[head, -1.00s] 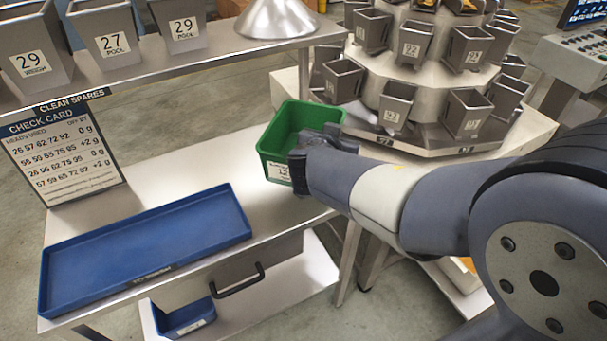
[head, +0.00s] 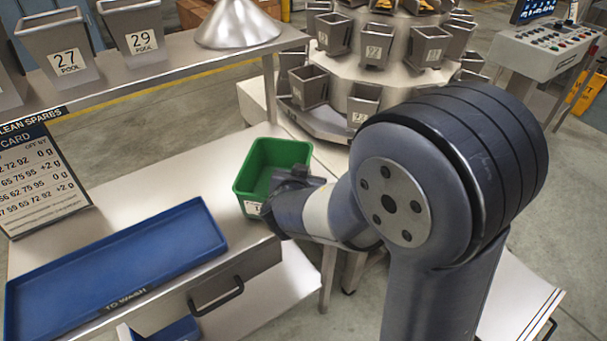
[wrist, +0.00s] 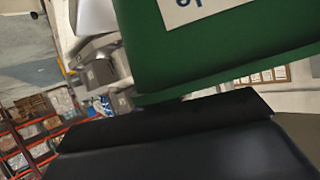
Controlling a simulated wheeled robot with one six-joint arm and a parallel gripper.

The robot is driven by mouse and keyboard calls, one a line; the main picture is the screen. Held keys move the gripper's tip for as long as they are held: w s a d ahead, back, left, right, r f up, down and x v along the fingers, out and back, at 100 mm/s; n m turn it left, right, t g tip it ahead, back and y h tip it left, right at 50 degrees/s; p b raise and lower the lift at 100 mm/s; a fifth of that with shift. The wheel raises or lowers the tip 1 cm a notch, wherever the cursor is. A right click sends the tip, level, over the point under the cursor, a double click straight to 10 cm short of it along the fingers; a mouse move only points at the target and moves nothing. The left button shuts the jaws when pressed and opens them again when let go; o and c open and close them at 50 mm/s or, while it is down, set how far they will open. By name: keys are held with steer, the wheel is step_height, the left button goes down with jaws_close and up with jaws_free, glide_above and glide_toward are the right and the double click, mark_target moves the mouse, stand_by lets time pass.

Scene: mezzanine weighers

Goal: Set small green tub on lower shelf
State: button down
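The small green tub (head: 254,162) is upright at the right end of the steel table, with a white label on its near side. My gripper (head: 286,184) is at its near right wall and appears shut on the rim; the fingertips are partly hidden. In the wrist view the green wall (wrist: 215,50) and part of its label fill the top, close against a dark finger (wrist: 165,120). I cannot tell whether the tub's base touches the table. The lower shelf (head: 275,300) is below the tabletop, its front partly visible.
A blue tray (head: 120,265) marked TO WASH lies on the tabletop. A blue bin (head: 178,330) is on the lower shelf, below a drawer handle (head: 216,297). A check card (head: 42,180) stands at left. Steel hoppers and a cone (head: 238,22) stand on the upper shelf. The weigher (head: 335,100) is behind.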

steer(key=shift+f+b, duration=0.2)
steer(key=shift+b, duration=0.1)
steer(key=c, duration=1.6)
jaws_free()
steer(key=shift+r, duration=0.15)
